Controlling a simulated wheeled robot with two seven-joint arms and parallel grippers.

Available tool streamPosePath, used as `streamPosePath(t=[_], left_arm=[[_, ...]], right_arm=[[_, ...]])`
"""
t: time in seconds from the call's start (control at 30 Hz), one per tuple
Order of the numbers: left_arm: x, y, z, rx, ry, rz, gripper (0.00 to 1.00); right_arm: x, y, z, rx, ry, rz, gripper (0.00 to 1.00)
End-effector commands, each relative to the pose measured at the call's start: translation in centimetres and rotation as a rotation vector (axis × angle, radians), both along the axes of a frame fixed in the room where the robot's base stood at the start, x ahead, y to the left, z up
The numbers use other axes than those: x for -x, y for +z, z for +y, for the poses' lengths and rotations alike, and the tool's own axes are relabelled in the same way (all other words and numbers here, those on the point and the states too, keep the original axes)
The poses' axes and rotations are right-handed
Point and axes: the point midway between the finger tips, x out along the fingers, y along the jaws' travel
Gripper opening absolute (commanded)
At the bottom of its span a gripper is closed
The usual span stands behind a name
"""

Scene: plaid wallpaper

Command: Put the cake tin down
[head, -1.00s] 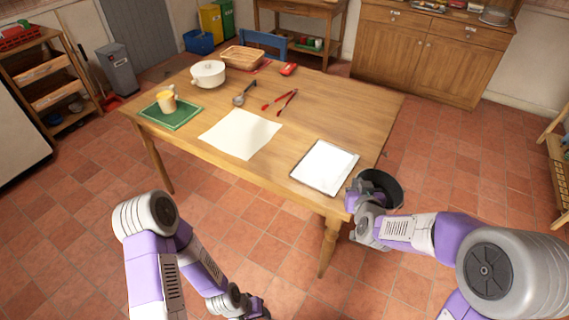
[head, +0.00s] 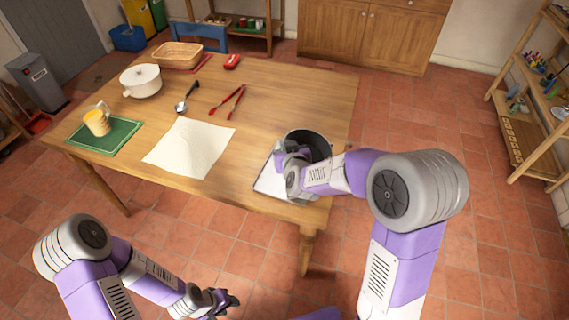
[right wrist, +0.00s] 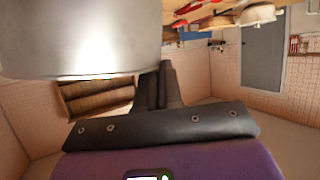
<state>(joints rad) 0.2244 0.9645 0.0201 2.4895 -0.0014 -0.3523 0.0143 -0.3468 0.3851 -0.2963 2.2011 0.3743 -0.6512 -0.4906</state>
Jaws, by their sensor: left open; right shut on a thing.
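The cake tin (head: 312,140) is a round, dark grey, open-topped tin. My right gripper (head: 284,152) is shut on its left side. The tin is upright over the right front corner of the table, above a white thin-rimmed board or tray (head: 266,184); whether its base touches cannot be told. In the right wrist view the tin's grey wall (right wrist: 80,38) fills the upper left, beside the dark fingers (right wrist: 158,88). My left gripper (head: 226,300) is open and empty, low in front of the table.
On the wooden table (head: 290,95) are a cream paper sheet (head: 188,147), a green board (head: 105,137) with a yellow-filled jug (head: 97,122), a white pot (head: 141,81), a ladle (head: 186,98), red-handled tongs (head: 229,100) and a basket (head: 178,55). The table's middle right is clear.

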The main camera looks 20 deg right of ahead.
Motion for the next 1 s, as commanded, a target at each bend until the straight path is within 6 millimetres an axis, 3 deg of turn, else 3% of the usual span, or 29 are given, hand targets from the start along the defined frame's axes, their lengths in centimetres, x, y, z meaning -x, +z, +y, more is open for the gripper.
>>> streamPosePath(t=[0.2, 0.5, 0.73, 1.0], left_arm=[[0.1, 0.0, 0.0, 0.0, 0.0, 0.002, 0.43], [0.1, 0.0, 0.0, 0.0, 0.001, 0.001, 0.43], [0.1, 0.0, 0.0, 0.0, 0.001, 0.001, 0.43], [0.1, -1.0, 0.0, 0.0, 0.0, 0.001, 0.43]], right_arm=[[-4.9, 0.5, 0.0, 0.042, -0.144, 0.004, 0.0], [-9.7, -1.1, 1.9, 0.106, -0.372, 0.034, 0.0], [-10.7, -2.9, 4.1, 0.14, -0.477, 0.052, 0.0], [-10.7, -5.6, 4.5, 0.148, -0.501, 0.059, 0.0]])
